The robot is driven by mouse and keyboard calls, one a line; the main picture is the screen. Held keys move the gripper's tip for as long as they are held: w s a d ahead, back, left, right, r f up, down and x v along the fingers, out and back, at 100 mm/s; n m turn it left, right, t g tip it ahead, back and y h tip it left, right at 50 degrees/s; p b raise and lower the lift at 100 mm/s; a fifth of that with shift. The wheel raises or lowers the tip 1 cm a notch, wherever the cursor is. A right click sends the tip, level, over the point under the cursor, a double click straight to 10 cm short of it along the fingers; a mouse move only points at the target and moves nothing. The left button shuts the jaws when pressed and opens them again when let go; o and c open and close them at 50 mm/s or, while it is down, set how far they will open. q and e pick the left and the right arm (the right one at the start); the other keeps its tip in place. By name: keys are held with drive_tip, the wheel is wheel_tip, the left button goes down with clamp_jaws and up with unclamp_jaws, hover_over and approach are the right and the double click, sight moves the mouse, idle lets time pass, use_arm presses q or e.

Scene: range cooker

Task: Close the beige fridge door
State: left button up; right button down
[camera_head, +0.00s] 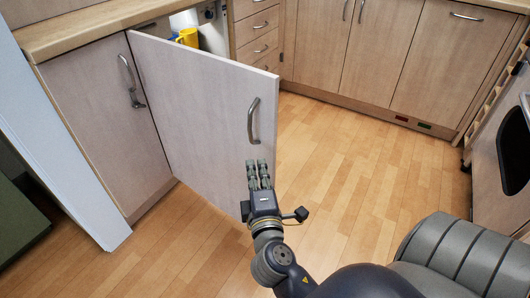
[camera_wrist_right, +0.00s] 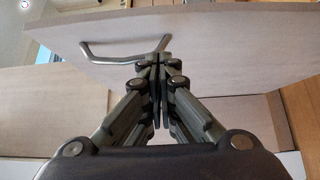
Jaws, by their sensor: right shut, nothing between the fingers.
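The beige fridge door (camera_head: 195,105) stands swung out from the counter front in the head view, with a metal handle (camera_head: 253,121) near its free edge. My right gripper (camera_head: 259,164) is shut and empty, in front of the door's outer face below the handle. I cannot tell whether its tips touch the door. In the right wrist view the shut fingers (camera_wrist_right: 160,62) point toward the door panel (camera_wrist_right: 215,35), close to the handle (camera_wrist_right: 120,55). Behind the door, the open compartment shows a yellow item (camera_head: 188,37) and white items (camera_head: 213,38). My left gripper is not in view.
A closed cabinet door (camera_head: 105,125) is left of the open door. Drawers (camera_head: 258,45) and closed cabinets (camera_head: 375,45) line the back. An oven (camera_head: 505,150) stands at the right. The wooden floor (camera_head: 335,150) is clear to the right of the door.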

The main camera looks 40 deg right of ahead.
sight(263, 140)
drive_tip(key=shift+w+d, duration=0.55)
drive_tip(key=shift+d, duration=0.3)
drive_tip(key=shift+w+d, duration=0.5)
drive_tip(key=shift+d, duration=0.3)
drive_tip(key=shift+w+d, duration=0.55)
drive_tip(key=shift+d, duration=0.3)
